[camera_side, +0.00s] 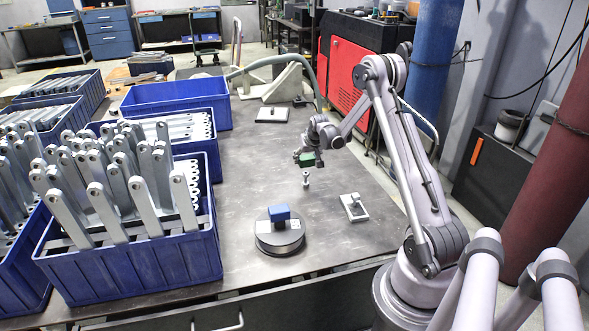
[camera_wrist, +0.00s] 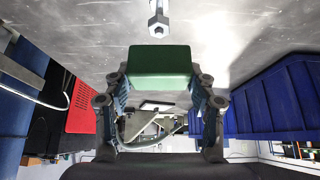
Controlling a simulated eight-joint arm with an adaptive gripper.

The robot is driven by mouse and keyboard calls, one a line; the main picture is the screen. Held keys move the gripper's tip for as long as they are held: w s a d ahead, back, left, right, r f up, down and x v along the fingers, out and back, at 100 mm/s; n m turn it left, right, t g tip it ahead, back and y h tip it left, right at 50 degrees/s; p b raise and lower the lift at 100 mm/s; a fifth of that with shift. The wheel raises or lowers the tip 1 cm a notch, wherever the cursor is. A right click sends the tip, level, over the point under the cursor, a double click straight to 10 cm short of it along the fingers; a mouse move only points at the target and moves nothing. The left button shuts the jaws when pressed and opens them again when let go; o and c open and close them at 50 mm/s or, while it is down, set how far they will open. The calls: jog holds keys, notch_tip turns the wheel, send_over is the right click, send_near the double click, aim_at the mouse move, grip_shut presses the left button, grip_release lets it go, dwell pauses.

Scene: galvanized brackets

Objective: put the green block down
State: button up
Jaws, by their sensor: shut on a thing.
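The green block (camera_side: 307,159) is held in my gripper (camera_side: 304,153) above the grey metal table (camera_side: 345,261) in the side view. In the wrist view the green block (camera_wrist: 160,66) sits between the two fingers of my gripper (camera_wrist: 160,78), which is shut on it. The block appears apart from the table top. A small upright bolt-like post (camera_side: 306,179) stands on the table just below and in front of the block. It also shows in the wrist view (camera_wrist: 159,20), near the top edge.
A blue block (camera_side: 279,214) rests on a round dark disc (camera_side: 280,238) nearer the front. A small plate with a knob (camera_side: 354,207) lies to its right. Blue crates with metal brackets (camera_side: 140,262) fill the left; an empty-looking blue crate (camera_side: 176,103) stands behind. Bare table lies between.

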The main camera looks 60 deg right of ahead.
jog(key=s+d+f, duration=0.1)
jog(key=s+d, duration=0.1)
jog(key=s, duration=0.1)
jog(key=s+d+f, duration=0.2)
jog(key=s+d, duration=0.1)
jog(key=s+d+f, duration=0.2)
jog(key=s, duration=0.1)
jog(key=shift+s+d, duration=0.3)
jog(key=shift+d, duration=0.05)
jog(key=shift+f, duration=2.35)
jog(key=shift+f, duration=0.1)
jog(key=o, duration=1.3)
jog(key=shift+c, duration=0.2)
